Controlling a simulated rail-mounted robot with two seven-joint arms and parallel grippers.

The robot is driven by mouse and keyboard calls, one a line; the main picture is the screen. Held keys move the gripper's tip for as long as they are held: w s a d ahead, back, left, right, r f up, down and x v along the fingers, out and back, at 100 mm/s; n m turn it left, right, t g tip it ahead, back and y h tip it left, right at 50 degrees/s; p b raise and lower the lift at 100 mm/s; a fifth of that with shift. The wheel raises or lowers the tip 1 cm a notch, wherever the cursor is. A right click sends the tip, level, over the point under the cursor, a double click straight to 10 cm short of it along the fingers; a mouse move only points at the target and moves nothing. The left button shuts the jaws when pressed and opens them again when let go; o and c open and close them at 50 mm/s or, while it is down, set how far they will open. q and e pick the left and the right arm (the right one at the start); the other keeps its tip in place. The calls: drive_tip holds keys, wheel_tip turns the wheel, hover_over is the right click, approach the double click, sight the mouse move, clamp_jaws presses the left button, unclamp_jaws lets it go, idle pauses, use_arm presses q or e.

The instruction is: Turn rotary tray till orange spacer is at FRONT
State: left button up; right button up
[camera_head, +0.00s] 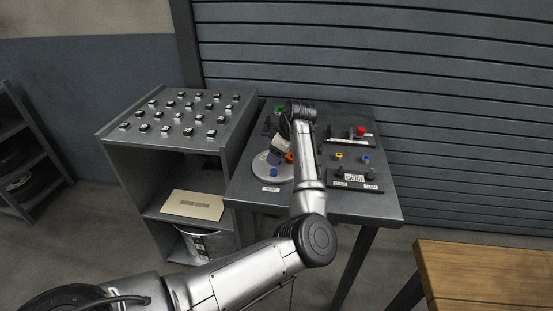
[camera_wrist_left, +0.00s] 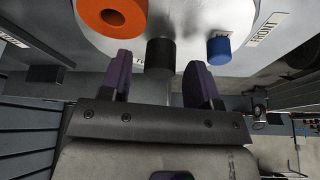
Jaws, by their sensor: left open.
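The rotary tray (camera_head: 258,172) is a pale round disc on the left part of the metal table. The orange spacer (camera_head: 289,157) is a thick ring on its right side; it shows at the upper left in the left wrist view (camera_wrist_left: 110,14). A blue piece (camera_head: 274,173) sits near the tray's front edge, by a white label (camera_head: 270,189) on the table. A black upright cylinder (camera_wrist_left: 160,56) stands at the tray's near rim in the left wrist view. My left gripper (camera_wrist_left: 159,72), with purple fingers, is open, one finger on either side of that cylinder in the picture. Contact cannot be told.
Right of my left arm are a black block with a red knob (camera_head: 361,131) and a fixture with yellow (camera_head: 339,155) and blue (camera_head: 366,159) pieces. A rack (camera_head: 178,137) with several small parts stands left. A wooden table (camera_head: 490,270) is at lower right.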

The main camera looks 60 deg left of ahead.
use_arm(q)
drive_tip(key=shift+s+a+f, duration=0.1)
drive_tip(key=shift+f, duration=0.35)
drive_tip(key=shift+c, duration=0.2)
clamp_jaws()
